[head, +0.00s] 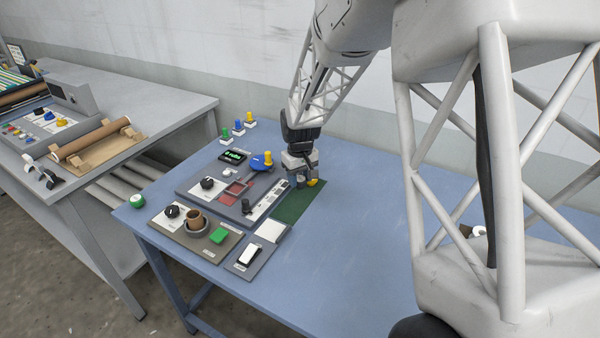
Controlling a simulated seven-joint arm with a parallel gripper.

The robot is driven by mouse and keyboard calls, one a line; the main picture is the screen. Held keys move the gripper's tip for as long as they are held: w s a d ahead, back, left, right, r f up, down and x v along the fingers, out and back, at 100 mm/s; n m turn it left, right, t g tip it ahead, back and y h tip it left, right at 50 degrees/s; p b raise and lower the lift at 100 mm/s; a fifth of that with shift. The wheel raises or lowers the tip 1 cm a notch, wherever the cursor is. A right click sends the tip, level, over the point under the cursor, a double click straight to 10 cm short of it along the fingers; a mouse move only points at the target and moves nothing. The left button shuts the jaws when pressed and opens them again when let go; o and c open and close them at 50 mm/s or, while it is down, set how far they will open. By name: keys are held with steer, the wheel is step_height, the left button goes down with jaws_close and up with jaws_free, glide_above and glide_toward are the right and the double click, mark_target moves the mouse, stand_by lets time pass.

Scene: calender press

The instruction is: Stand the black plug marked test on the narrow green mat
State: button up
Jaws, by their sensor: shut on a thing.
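The narrow green mat (292,209) lies on the blue table, to the right of the control panels. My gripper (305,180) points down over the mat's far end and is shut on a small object. The jaws mostly hide that object, and I cannot read a mark on it. A small yellow patch (314,183) shows at the right of the fingertips; I cannot tell what it belongs to. A small black upright piece (247,206) stands at the near end of the slider panel. I cannot tell whether it is the plug marked test.
Panels with knobs, a red frame (236,189), a brown cup (195,221) and a white switch (248,255) fill the table's left side. Several coloured plugs (238,127) stand behind. A green round button (137,201) is at the left edge. The table right of the mat looks clear.

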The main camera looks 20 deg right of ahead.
mark_target(300, 186)
steer(key=shift+f, duration=0.65)
steer(key=shift+f, duration=1.4)
stand_by(3.0)
steer(key=o, duration=1.5)
steer(key=shift+c, duration=0.2)
steer(key=shift+r, duration=0.1)
steer(key=shift+r, duration=3.4)
steer(key=shift+s+r, duration=0.1)
